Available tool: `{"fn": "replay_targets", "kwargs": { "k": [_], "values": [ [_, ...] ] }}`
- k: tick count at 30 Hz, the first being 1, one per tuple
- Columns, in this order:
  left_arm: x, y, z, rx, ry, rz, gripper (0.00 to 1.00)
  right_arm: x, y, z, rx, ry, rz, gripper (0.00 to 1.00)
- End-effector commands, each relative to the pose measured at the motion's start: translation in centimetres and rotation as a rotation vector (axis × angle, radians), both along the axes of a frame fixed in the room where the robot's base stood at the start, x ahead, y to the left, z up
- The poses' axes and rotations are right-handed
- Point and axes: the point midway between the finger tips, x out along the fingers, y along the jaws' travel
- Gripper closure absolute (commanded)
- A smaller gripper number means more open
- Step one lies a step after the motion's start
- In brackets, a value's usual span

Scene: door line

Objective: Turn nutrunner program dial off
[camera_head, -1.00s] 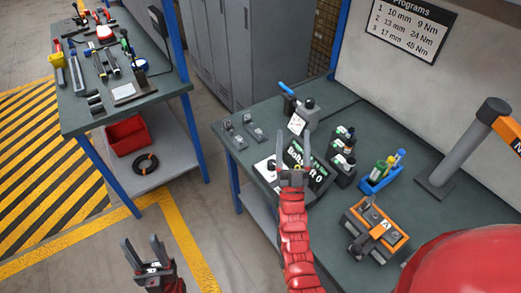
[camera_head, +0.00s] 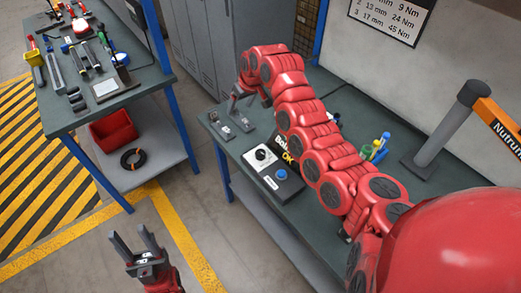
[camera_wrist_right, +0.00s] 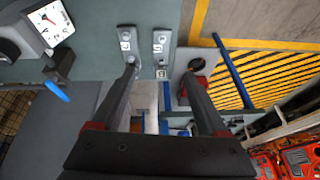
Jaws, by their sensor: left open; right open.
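A dark display (camera_head: 287,152) behind the dial is partly hidden by my right arm; "OK" shows in yellow. My left gripper (camera_head: 141,243) is open and empty over the floor.
The two metal plates (camera_wrist_right: 128,42) (camera_wrist_right: 162,42) lie at the bench edge.

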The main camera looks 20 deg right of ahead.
Motion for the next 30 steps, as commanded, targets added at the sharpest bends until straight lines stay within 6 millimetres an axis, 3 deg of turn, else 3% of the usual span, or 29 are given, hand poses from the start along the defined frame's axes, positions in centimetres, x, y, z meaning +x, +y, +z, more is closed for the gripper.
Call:
{"fn": "replay_targets", "kwargs": {
  "k": [4,9,17,23,30],
  "values": [
    [0.0,0.0,0.2,0.000,0.000,0.000,0.50,-5.7,-2.5,1.7,-0.133,0.228,0.064,0.23],
    [0.0,0.0,0.3,0.000,0.000,0.000,0.50,-8.9,-3.9,2.3,-0.197,0.351,0.087,0.23],
    [0.0,0.0,0.4,0.000,0.000,0.000,0.50,-9.2,-3.6,-0.2,-0.195,0.361,0.092,0.23],
    [0.0,0.0,0.3,0.000,0.000,0.000,0.50,-9.2,-3.6,-3.8,-0.195,0.358,0.090,0.23],
    [0.0,0.0,2.8,0.000,0.000,0.000,0.50,-9.3,-3.9,-9.1,-0.200,0.362,0.089,0.23]
  ]
}}
